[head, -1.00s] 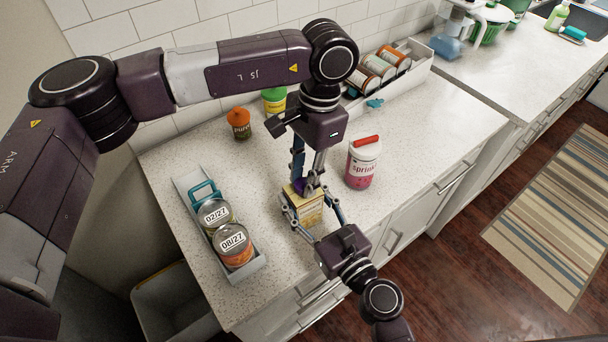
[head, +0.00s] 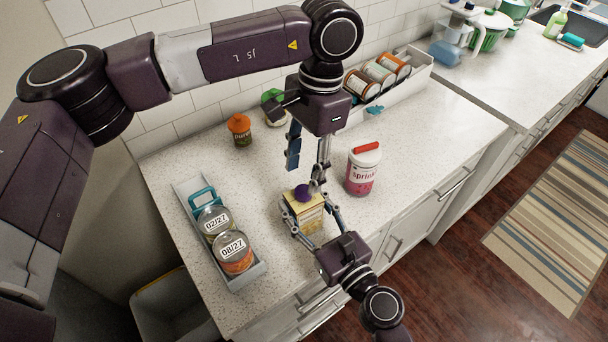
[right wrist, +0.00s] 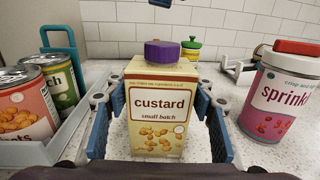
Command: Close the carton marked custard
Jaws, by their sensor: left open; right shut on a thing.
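The custard carton (head: 306,216) is a cream and yellow box standing upright on the counter. In the right wrist view the carton (right wrist: 157,118) faces me with its label, and a purple cap (right wrist: 163,53) sits on its top. The cap (head: 302,193) also shows in the head view. My right gripper (head: 309,226) is shut on the carton's sides, with a finger on each side in the right wrist view (right wrist: 160,125). My left gripper (head: 306,174) is open and empty just above the cap, fingers spread and pointing down.
A sprinkles jar (head: 362,171) with a red lid stands close to the carton's right. A grey tray (head: 243,283) with dated cans is at the left. An orange-topped puree bottle (head: 240,130) and a rack of jars (head: 419,77) are behind. The counter's front edge is near.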

